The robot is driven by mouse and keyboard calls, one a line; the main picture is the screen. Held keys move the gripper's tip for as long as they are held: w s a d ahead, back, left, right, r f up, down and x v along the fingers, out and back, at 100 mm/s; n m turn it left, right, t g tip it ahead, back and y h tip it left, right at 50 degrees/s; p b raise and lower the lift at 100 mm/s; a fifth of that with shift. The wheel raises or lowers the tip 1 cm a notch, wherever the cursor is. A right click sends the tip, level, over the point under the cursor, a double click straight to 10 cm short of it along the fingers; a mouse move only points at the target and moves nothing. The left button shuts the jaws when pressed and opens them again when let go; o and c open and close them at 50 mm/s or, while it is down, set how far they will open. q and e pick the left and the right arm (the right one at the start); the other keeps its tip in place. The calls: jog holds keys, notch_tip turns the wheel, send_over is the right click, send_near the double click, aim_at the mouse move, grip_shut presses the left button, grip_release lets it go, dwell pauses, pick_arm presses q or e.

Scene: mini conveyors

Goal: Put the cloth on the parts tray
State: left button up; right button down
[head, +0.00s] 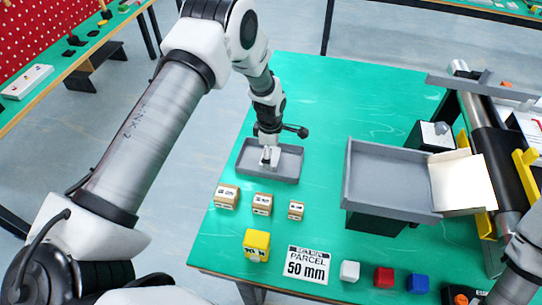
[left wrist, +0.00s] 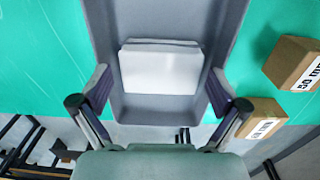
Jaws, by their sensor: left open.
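A white folded cloth (left wrist: 161,68) lies flat inside a shallow grey tray (left wrist: 137,106) in the left wrist view. In the head view this tray (head: 291,176) sits on the green table, and the cloth is mostly hidden by my gripper. My left gripper (head: 269,157) is over the tray, pointing down. In the left wrist view the left gripper (left wrist: 158,100) is open, its fingers apart on either side of the tray's near end, with nothing between them gripped. My right gripper is not clearly visible; only part of that arm shows at the lower right.
Cardboard boxes (head: 226,196) stand in a row before the tray. A yellow cube (head: 256,245), a parcel sign (head: 308,265) and white, red and blue cubes are nearer the front edge. A larger grey bin (head: 391,156) and a conveyor (head: 491,140) stand right. The table's back is clear.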

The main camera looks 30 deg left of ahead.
pick_arm(q)
notch_tip(320, 180, up, 11)
jog(key=b, duration=0.2)
jog(key=shift+s+f, duration=0.15)
